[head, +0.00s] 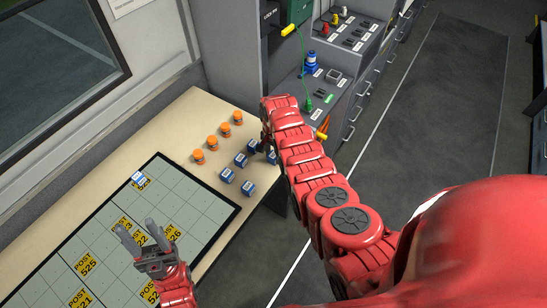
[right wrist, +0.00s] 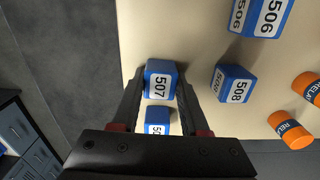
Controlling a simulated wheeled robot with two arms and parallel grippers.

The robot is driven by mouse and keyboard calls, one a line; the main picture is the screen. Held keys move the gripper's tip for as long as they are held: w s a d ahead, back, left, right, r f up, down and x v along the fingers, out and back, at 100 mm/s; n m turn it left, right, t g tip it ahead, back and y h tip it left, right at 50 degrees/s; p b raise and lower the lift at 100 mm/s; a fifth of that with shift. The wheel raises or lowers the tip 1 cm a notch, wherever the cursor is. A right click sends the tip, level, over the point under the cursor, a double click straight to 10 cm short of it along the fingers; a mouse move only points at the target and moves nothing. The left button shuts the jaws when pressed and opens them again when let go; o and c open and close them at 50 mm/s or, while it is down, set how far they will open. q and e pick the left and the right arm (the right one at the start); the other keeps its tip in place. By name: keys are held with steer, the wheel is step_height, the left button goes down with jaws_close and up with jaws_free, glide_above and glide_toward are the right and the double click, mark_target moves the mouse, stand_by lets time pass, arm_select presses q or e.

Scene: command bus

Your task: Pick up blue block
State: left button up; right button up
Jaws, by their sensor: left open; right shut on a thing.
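Several blue blocks with white number labels stand on the beige table. In the right wrist view, block 507 (right wrist: 160,80) sits between my right gripper's fingertips (right wrist: 161,82), and the gripper is shut on it. Another blue block (right wrist: 157,128), its number partly hidden, shows nearer the palm. Block 508 (right wrist: 233,84) and block 506 (right wrist: 262,14) stand apart to the right. In the head view, blue blocks (head: 248,188) stand near the table's right end; my right arm partly covers that spot. My left gripper (head: 136,228) is open and empty above the map board.
Orange relay cylinders (head: 212,142) stand in a row behind the blue blocks. A grey console (head: 338,85) stands beyond the table, with open floor (head: 440,110) to the right.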

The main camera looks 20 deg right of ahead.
jaws_close()
steer(key=shift+r, duration=0.1)
